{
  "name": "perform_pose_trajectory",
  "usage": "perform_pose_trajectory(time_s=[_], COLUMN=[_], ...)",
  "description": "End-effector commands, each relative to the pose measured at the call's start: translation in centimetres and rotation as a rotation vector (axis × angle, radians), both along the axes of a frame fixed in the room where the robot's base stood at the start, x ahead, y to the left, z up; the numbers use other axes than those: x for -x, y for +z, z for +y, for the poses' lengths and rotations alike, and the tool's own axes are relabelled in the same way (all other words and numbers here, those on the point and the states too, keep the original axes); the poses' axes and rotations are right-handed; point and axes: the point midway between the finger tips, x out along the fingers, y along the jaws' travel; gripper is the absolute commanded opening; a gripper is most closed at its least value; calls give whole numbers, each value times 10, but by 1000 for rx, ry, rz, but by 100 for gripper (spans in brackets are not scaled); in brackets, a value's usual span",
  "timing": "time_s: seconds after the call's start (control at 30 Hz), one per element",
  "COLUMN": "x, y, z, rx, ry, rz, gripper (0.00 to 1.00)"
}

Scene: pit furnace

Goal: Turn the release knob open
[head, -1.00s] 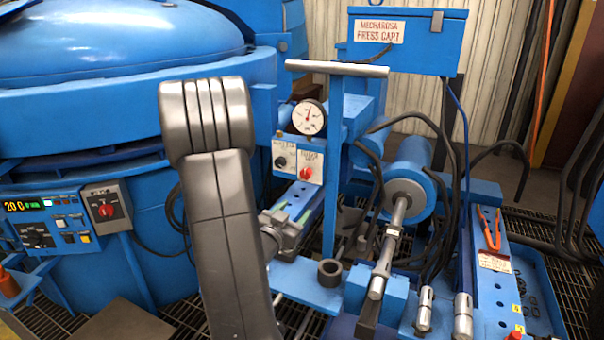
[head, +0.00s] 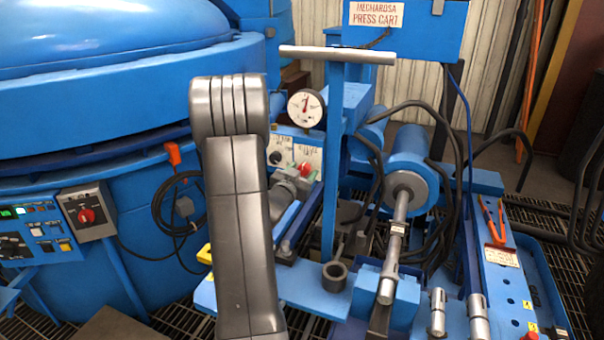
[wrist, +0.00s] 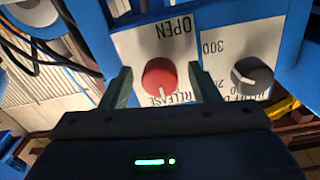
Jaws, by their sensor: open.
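The red release knob (wrist: 159,77) sits on a white plate marked OPEN and RELEASE, which looks upside down in the wrist view. Its pale pointer line points toward the RELEASE lettering, away from the word OPEN. My gripper (wrist: 158,82) is open, with one greenish finger on each side of the knob and a gap on both sides. In the head view the red knob (head: 304,168) shows beside the gripper's wrist, partly hidden by it. My grey arm covers part of the cart to the left.
A grey-black knob (wrist: 252,77) on a numbered plate is right beside the release plate. A pressure gauge (head: 306,108) and a T-bar post (head: 333,150) stand close to the panel. The blue furnace (head: 110,110) fills the left. Black hoses hang around the cylinder (head: 408,175).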

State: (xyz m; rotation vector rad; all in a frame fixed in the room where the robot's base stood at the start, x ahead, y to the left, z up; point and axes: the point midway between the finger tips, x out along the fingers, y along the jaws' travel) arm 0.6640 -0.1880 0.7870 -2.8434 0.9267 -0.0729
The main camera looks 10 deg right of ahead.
Motion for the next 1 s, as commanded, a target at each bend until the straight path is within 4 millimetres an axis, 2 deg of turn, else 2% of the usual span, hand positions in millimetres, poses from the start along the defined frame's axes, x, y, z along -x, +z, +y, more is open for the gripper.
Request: perform_pose_trajectory(time_s=[0.13,0.37,0.67,1.0], x=[0,0,1,1], y=[0,0,1,1], z=[0,0,0,-1], rx=[0,0,24,194], ry=[0,0,-1,-2], rz=[0,0,16,133], gripper=[55,11,11,11])
